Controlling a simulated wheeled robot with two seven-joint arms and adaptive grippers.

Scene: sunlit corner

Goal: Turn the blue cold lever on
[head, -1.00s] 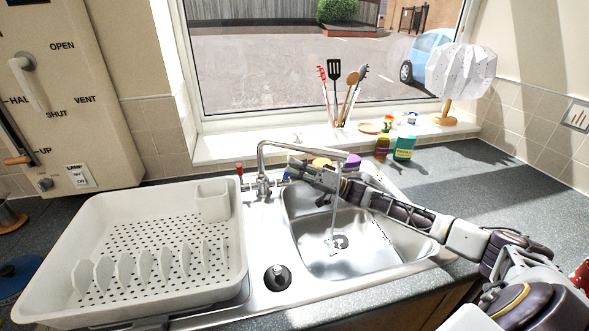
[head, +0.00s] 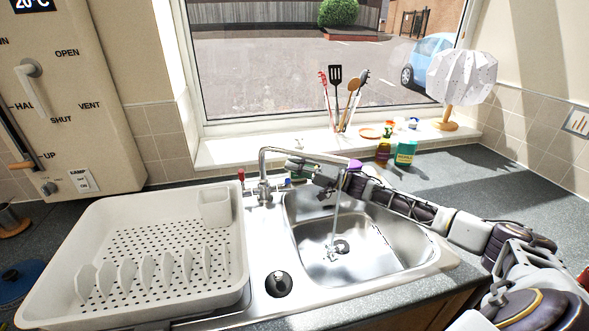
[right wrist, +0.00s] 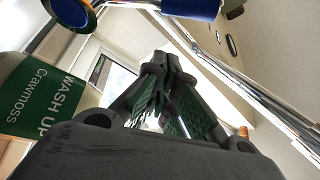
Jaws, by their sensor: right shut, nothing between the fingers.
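The chrome tap (head: 263,178) stands behind the sink, its spout reaching right over the basin. A thin water stream (head: 336,215) falls from the spout. The red lever (head: 241,175) stands upright left of the tap. The blue lever (head: 287,183) is a small blue spot right of the tap, near my right gripper. My right gripper (head: 303,170) is shut and empty, behind the spout and partly hidden by it. In the right wrist view its dark fingers (right wrist: 160,85) meet, and a blue cylinder (right wrist: 190,8) shows at the top edge, apart from them. My left gripper is out of view.
The sink basin (head: 395,235) is empty except for running water. A white dish rack (head: 85,235) stands left. A green-labelled wash-up bottle (right wrist: 45,95) is close beside my right gripper. Bottles (head: 405,153) and a lamp (head: 461,75) stand behind, right.

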